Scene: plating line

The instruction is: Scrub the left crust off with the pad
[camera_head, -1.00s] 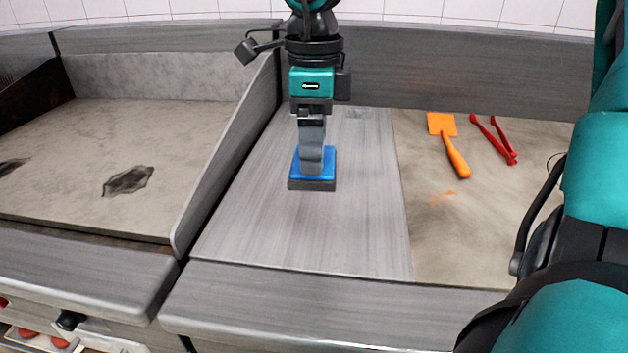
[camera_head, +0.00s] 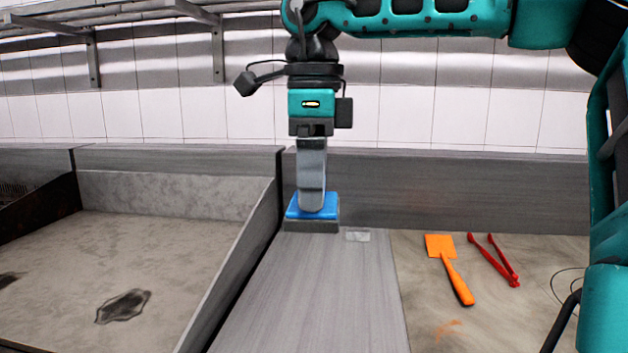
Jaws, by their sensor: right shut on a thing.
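My right gripper (camera_head: 312,203) hangs upright, its fingers shut on the pad. The pad (camera_head: 298,224) has a blue top and a dark grey underside. It shows in front of the low back wall, at the far end of the metal counter, and seems raised above it. One dark crust (camera_head: 123,306) lies on the griddle (camera_head: 180,265) to the left. Another dark crust (camera_head: 8,279) is further left, cut by the picture edge. The pad is to the right of both crusts, across the divider, and touches neither. My left gripper is not in view.
A slanted metal divider (camera_head: 228,258) stands between griddle and counter (camera_head: 310,300). An orange spatula (camera_head: 453,274) and red tongs (camera_head: 494,260) lie on the right-hand surface. A shelf rack (camera_head: 150,25) hangs at upper left. The counter's middle is clear.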

